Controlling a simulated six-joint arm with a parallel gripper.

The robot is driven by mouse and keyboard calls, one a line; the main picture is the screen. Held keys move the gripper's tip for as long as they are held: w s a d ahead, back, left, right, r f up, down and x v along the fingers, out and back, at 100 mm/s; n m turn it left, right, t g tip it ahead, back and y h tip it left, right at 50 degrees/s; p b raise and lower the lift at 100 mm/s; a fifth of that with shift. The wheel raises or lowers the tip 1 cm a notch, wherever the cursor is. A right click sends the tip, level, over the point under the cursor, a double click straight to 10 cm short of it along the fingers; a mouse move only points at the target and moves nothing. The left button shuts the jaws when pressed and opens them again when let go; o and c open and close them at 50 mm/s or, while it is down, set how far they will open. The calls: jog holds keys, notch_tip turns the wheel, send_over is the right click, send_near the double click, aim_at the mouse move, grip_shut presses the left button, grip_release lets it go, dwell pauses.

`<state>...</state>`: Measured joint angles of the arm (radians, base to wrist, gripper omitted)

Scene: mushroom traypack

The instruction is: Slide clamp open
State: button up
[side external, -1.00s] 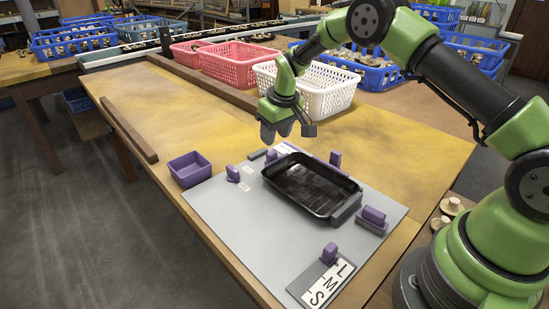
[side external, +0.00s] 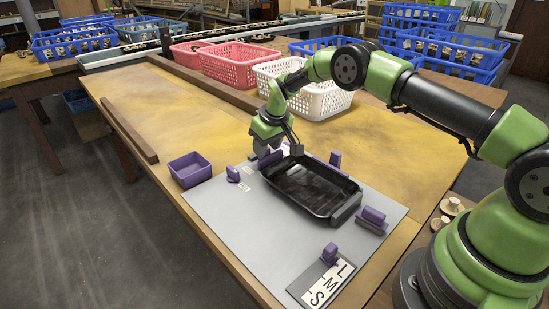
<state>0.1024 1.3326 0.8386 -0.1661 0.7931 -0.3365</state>
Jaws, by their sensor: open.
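A black tray (side external: 311,186) lies on the grey board (side external: 240,231). Purple clamp pieces stand around it: one at its left (side external: 233,173), one behind it (side external: 335,159), and one on a grey block (side external: 372,218) at its right. Another purple knob (side external: 329,253) stands beside a scale (side external: 325,284) marked L, M and S. I cannot tell which piece is the slide clamp. My gripper (side external: 269,156) is open, pointing down at the tray's far left corner. It hides part of the board there, and I cannot tell whether it touches anything.
An empty purple bin (side external: 190,168) sits at the board's left edge. White (side external: 315,101) and pink (side external: 238,74) baskets stand behind. A wooden rail (side external: 129,130) runs along the table's left side.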

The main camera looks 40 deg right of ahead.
aim_at(272, 161)
jog(key=s+f, duration=0.1)
jog(key=s+f+g, duration=0.1)
jog(key=f, duration=0.1)
jog(key=shift+d+f, duration=0.1)
jog(key=shift+c, duration=1.1)
jog(key=o, duration=0.4)
jog(key=shift+v, duration=1.45)
jog(key=o, duration=0.3)
jog(key=shift+s+r, duration=0.2)
jog(key=shift+r, duration=0.1)
jog(key=shift+s+r, duration=0.1)
jog(key=shift+r, duration=0.5)
